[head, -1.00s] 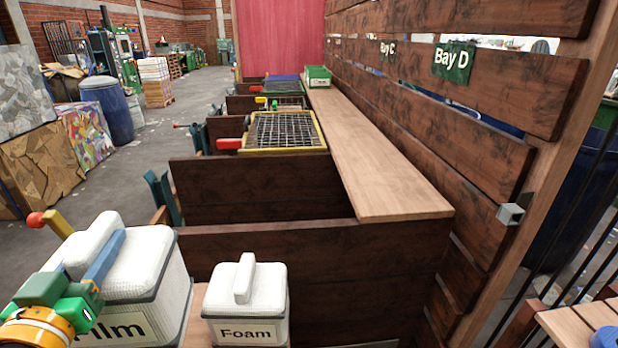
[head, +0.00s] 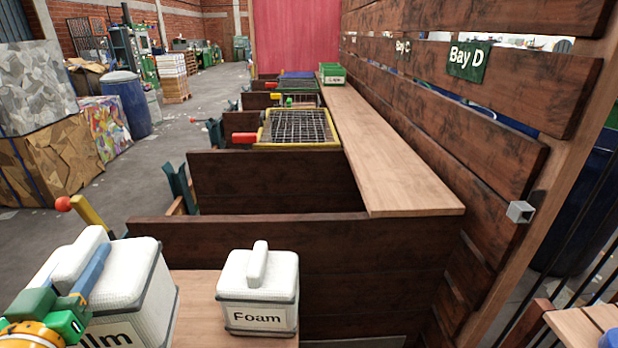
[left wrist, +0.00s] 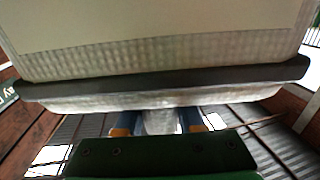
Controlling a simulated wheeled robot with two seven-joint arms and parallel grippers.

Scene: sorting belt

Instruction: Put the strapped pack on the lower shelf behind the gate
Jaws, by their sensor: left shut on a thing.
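My left gripper (head: 88,272) is shut on the handle of a white, textured pack (head: 137,283) with grey edging, at the lower left of the head view. The visible end of its label reads "lm". In the left wrist view the pack (left wrist: 160,60) fills the top, with a dark band across it, and the gripper (left wrist: 160,124) has blue fingers either side of its handle. I cannot make out a separate strap. Neither a lower shelf nor a gate can be clearly identified. My right gripper is not in view.
A white "Foam" pack (head: 257,285) stands right of the held pack on a wooden surface (head: 197,318). Dark wooden partitions (head: 290,240) rise behind it. Black bars (head: 590,230) stand at right.

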